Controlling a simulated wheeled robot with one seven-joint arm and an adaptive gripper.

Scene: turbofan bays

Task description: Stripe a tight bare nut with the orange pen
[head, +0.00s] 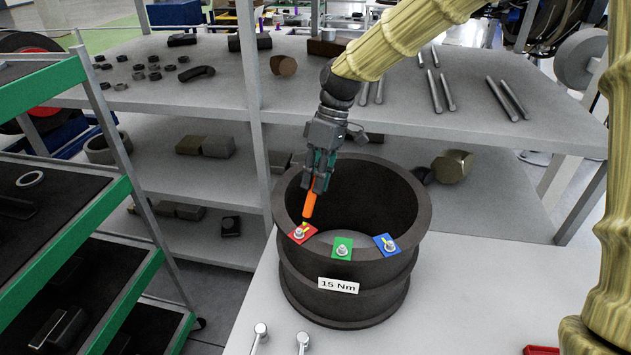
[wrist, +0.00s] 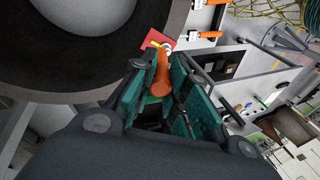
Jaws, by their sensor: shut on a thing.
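My gripper (head: 318,180) is shut on the orange pen (head: 309,204), which points down at the near rim of a dark ring-shaped casing (head: 345,285). The pen also shows between the fingers in the wrist view (wrist: 162,75). Its lower end is just above the nut on the red plate (head: 300,233); I cannot tell whether they touch. A yellow mark shows at that nut, also in the wrist view (wrist: 157,44). The nut on the green plate (head: 343,250) shows no clear mark. The nut on the blue plate (head: 387,245) shows a yellow mark. Nut tightness cannot be seen.
The casing stands on a light table (head: 470,285) and bears a "15 Nm" label (head: 338,286). Two tool ends (head: 260,330) lie at the front. Grey shelves (head: 210,85) with loose parts stand behind. A green-edged rack (head: 70,230) is at left. The table's right side is mostly clear.

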